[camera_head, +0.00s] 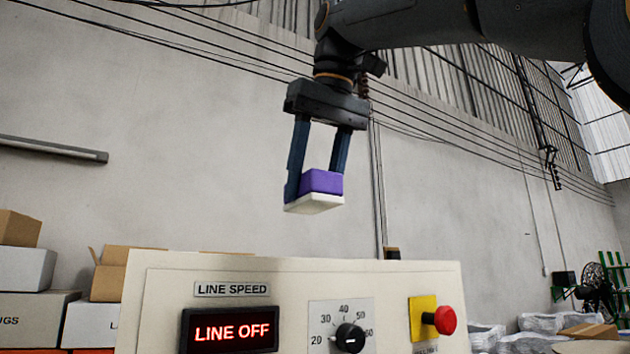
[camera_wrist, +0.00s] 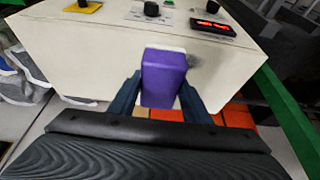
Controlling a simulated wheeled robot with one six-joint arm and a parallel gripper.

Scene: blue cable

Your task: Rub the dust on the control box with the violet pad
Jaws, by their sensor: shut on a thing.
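The violet pad (camera_head: 322,182) has a white underside and is held between the two blue fingers of my gripper (camera_head: 316,184). It is in the air above the control box (camera_head: 160,300), apart from it in the head view. In the wrist view the violet pad (camera_wrist: 163,78) sits between the fingertips of my gripper (camera_wrist: 160,95) and covers part of the cream control box (camera_wrist: 70,50). A grey smudge, which looks like the dust (camera_wrist: 207,62), shows on the box's cream surface just right of the pad. I cannot make out the dust in the head view.
The box carries a lit LINE OFF display (camera_head: 231,330), a dial knob (camera_head: 349,338) and a red button (camera_head: 444,320) on a yellow plate. Cardboard boxes (camera_head: 112,275) stand behind at left. The air around my gripper is clear.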

